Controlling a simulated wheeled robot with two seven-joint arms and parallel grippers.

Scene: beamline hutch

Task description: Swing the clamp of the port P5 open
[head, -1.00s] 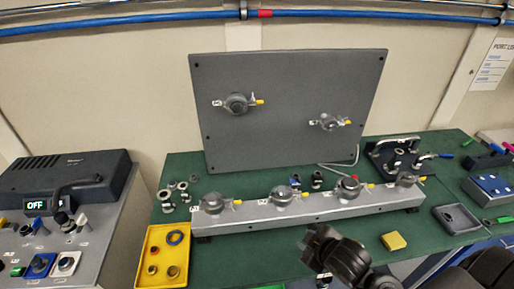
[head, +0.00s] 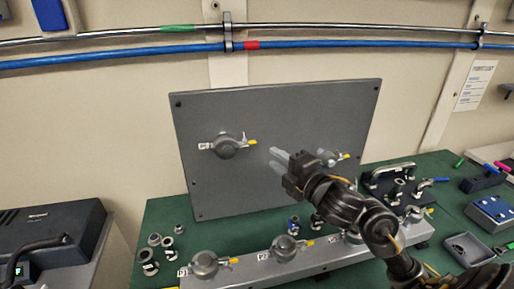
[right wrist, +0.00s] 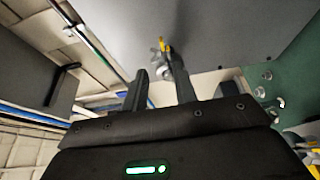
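The upright grey panel (head: 275,110) carries two round grey clamped ports with yellow-tipped levers. The left port (head: 228,146) has a white label whose text I cannot read surely; its yellow tip points right. The right port (head: 335,158) is partly hidden behind my right gripper. My right gripper (head: 279,160) is in front of the panel between the two ports, fingers pointing left, apart from the left port. In the right wrist view its fingers (right wrist: 160,88) are spread and empty, with a port (right wrist: 166,66) and yellow lever tip beyond them. My left gripper is not in view.
A grey rail (head: 310,258) with several similar ports stands on the green table below the panel, partly hidden by my right arm. Loose fittings (head: 150,255) lie at left. A dark bracketed fixture (head: 390,180) is at right. Pipes (head: 120,58) run along the wall.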

